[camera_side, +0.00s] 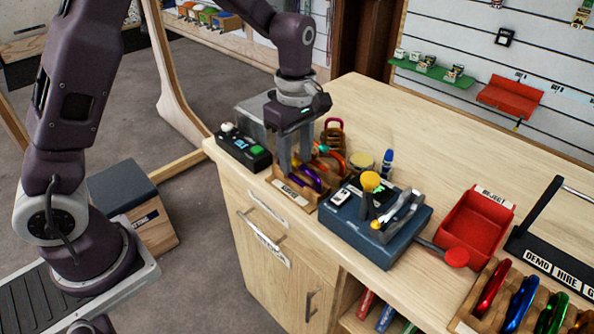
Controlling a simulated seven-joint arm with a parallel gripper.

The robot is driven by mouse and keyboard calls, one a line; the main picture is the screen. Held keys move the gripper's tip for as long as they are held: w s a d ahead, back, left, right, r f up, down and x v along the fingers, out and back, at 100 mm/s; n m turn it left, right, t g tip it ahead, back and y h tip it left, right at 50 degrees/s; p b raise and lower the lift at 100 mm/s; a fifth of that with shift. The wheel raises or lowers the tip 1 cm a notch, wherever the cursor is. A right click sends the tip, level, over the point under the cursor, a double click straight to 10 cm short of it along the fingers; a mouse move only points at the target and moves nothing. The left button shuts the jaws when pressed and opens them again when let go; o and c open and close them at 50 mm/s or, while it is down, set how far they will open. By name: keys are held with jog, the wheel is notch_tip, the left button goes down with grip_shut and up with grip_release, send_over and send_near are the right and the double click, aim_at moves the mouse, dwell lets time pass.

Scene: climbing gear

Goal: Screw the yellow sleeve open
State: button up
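A round yellow piece (371,181) stands up on a dark blue block fixture (350,240) on the bench; it is the clearest yellow part, but I cannot tell if it is the sleeve. Grey metal levers (399,214) lie beside it on the block. My gripper (295,166) points down over a small wooden tray (290,192) of coloured carabiners, left of the block. Its two grey fingers look apart, with nothing clearly held between them. The fingertips are close to a purple carabiner (309,178); I cannot tell whether they touch it.
A black box (243,150) with a green button sits left of the tray. A yellowish round tin (361,161) and a blue bottle (387,162) stand behind. A red bin (474,228) and a carabiner rack (470,322) are at right. The bench's back is clear.

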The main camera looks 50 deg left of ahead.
jog(key=shift+s, duration=0.65)
jog(key=shift+f, duration=0.15)
jog(key=shift+f, duration=1.3)
jog(key=shift+w, duration=0.1)
jog(key=shift+w, duration=0.7)
jog(key=shift+r, duration=0.15)
jog(key=shift+a+r, duration=0.1)
jog(key=shift+r, duration=1.2)
